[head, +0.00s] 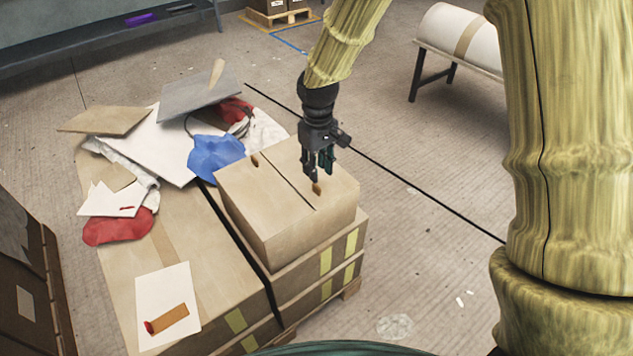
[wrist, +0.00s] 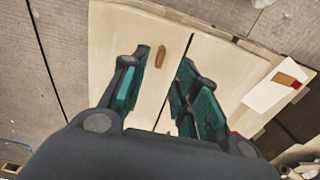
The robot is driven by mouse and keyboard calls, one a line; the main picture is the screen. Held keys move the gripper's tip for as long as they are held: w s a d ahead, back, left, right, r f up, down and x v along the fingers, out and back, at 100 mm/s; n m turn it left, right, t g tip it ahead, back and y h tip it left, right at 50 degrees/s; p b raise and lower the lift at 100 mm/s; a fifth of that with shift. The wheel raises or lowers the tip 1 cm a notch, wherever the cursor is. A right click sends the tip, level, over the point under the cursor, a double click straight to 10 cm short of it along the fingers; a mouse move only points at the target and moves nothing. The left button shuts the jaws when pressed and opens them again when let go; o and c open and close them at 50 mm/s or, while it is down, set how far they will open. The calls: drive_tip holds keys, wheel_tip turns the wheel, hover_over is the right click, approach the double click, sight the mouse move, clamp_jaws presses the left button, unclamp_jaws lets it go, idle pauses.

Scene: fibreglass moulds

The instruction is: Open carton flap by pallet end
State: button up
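A closed tan carton (head: 265,195) sits on the right end of the loaded pallet, with a dark seam between its two top flaps. Each flap has a small brown oval mark, one (head: 317,188) on the right flap and one (head: 255,160) on the left flap. My gripper (head: 318,172) points down over the right flap, close to its oval mark. In the wrist view my gripper (wrist: 159,68) has its teal-padded fingers apart with nothing between them. The carton top (wrist: 118,45) and an oval mark (wrist: 160,56) show just beyond the fingertips. I cannot tell whether a fingertip touches the flap.
Larger strapped cartons (head: 180,245) lie under and left of this carton. Loose boards, a blue cloth (head: 215,156) and red cloths are heaped behind it. A paper sheet (head: 168,290) with a brown strip lies front left. A white roll on a stand (head: 460,38) is back right.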

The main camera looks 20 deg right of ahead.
sight(317, 187)
drive_tip(key=shift+f, duration=3.2)
clamp_jaws()
